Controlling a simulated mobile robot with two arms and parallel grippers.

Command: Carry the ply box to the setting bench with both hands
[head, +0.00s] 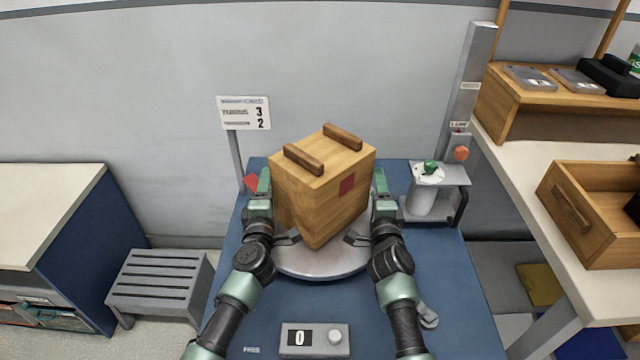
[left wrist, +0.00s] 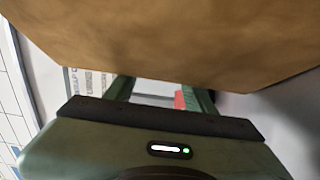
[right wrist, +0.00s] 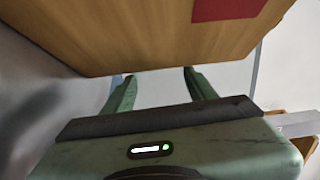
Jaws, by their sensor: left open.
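The ply box (head: 322,187) is a light wooden cube with two darker wooden strips on top and a red patch on one side. It is turned corner-on to me over a round grey plate (head: 320,266) on a blue table; its underside is hidden. My left gripper (head: 264,185) is at the box's left side and my right gripper (head: 379,187) at its right side. In the left wrist view the left fingers (left wrist: 160,93) are apart, partly hidden by the box. In the right wrist view the right fingers (right wrist: 160,88) are apart with nothing visible between them. No label shows which bench is the setting bench.
A white-topped bench (head: 50,212) and a grey slatted step (head: 160,284) stand at left. At right, a pale bench (head: 530,215) holds an open wooden drawer box (head: 590,212) and a wooden shelf. A sign (head: 244,113), a grey post and a small stand (head: 436,178) flank the ply box.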

